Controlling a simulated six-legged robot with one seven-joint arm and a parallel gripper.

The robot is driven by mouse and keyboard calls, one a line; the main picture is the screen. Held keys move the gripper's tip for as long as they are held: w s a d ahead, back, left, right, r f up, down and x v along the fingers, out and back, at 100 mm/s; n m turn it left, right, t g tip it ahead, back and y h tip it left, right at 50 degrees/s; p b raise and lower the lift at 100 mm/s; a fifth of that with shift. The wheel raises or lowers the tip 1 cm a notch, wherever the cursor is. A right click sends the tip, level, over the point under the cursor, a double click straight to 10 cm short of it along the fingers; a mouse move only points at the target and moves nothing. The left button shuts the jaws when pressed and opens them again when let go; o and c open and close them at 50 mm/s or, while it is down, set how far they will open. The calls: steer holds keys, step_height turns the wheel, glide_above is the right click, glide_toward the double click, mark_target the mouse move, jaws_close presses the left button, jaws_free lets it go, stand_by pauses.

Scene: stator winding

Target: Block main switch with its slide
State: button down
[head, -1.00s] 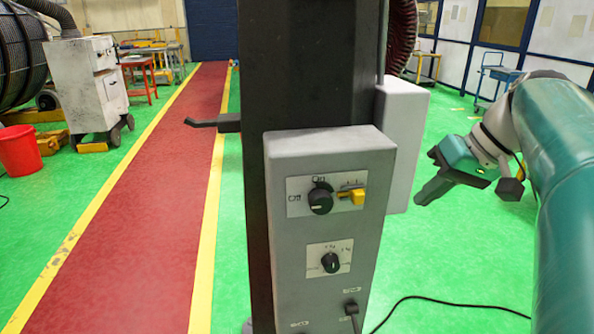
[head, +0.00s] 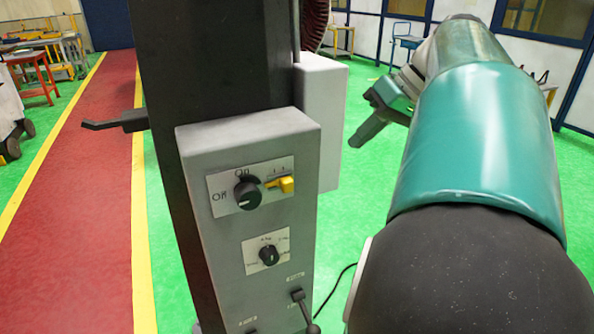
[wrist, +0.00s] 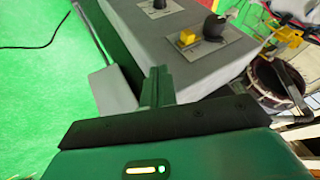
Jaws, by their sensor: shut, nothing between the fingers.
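The main switch, a black rotary knob (head: 247,196) with On and Off marks, sits on the upper plate of a grey control box. It also shows in the wrist view (wrist: 214,27). Its exact setting is hard to read. The yellow slide (head: 286,185) sits just right of the knob, apart from it; the wrist view shows it too (wrist: 187,38). My gripper (head: 362,137) is right of the box in the head view, apart from it. In the wrist view my gripper (wrist: 157,78) has its fingers together and empty, pointing toward the box, short of the slide.
The grey control box (head: 240,285) is fixed to a dark column (head: 210,60). A second knob (head: 268,255) and a lever (head: 304,308) are below the switch. A dark handle (head: 118,122) juts left from the column. Green floor lies free right of the box.

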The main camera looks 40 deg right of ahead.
mark_target(281, 185)
steer(key=w+a+f, duration=0.4)
steer(key=f, duration=0.1)
steer(key=w+a+f, duration=0.1)
steer(key=a+f, duration=0.2)
steer(key=shift+w, duration=0.4)
steer(key=shift+w+a, duration=0.15)
steer(key=shift+a, duration=0.15)
steer(key=shift+d, duration=0.1)
steer(key=shift+w+a, duration=0.2)
steer(key=shift+a, duration=0.35)
steer(key=shift+w+a, duration=0.15)
steer(key=shift+a, duration=0.4)
